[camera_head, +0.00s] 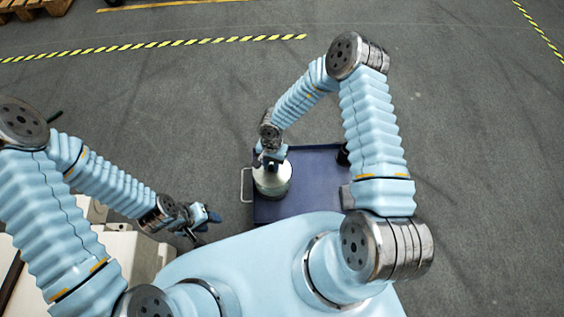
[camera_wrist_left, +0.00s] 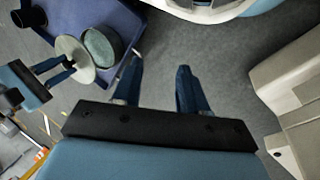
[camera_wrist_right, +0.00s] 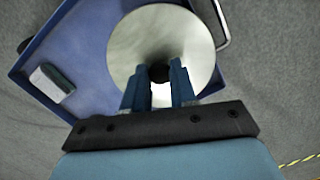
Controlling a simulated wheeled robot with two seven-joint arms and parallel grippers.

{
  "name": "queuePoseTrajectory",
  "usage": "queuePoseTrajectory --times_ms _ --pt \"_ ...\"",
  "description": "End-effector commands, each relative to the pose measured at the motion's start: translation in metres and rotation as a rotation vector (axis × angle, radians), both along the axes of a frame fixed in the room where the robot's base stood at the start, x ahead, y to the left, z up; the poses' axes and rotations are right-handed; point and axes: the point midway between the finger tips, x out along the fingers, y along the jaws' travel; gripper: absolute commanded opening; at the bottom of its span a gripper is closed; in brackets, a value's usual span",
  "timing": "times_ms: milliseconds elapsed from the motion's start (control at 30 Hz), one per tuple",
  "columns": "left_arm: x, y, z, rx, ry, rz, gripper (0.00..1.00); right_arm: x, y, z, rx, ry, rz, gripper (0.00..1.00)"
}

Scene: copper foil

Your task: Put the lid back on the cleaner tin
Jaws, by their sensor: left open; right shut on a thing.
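The cleaner tin (camera_wrist_left: 102,42) stands on the blue cart top, and its round greenish top shows in the left wrist view. My right gripper (camera_wrist_right: 160,78) is shut on the dark knob of the lid (camera_wrist_right: 128,42), a pale metal disc. In the left wrist view the lid (camera_wrist_left: 72,66) is tilted in that picture, beside and partly over the tin; I cannot tell whether they touch. In the head view the lid (camera_head: 272,170) covers most of the tin. My left gripper (camera_head: 206,226) is open and empty, left of the cart; its spread fingers (camera_wrist_left: 158,85) show over floor.
The blue cart (camera_head: 310,185) has a metal handle (camera_head: 243,185) on its left side. A black object (camera_head: 343,155) stands at its right edge. A white and dark block (camera_wrist_right: 52,82) lies on it. Pale casings (camera_head: 125,255) stand at the lower left.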

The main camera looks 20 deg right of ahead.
Motion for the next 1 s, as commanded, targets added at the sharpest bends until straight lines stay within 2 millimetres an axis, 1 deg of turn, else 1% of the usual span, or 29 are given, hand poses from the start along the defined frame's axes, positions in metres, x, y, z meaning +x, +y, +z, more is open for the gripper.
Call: queuePoseTrajectory --times_ms 267,500,733,1000 --pt "0.002 0.007 -0.025 0.01 -0.004 0.012 0.43 0.0 0.0 -0.022 0.0 -0.001 0.0 0.0" --pt "0.006 0.015 -0.051 0.022 -0.011 0.027 0.43 0.0 -0.001 -0.046 -0.001 -0.002 -0.002 0.0" --pt "0.007 0.018 -0.054 0.026 -0.013 0.031 0.43 0.0 -0.001 -0.06 0.001 0.0 -0.002 0.0" --pt "0.007 0.018 -0.054 0.027 -0.014 0.032 0.43 0.0 -0.001 -0.062 0.0 -0.001 -0.003 0.0"
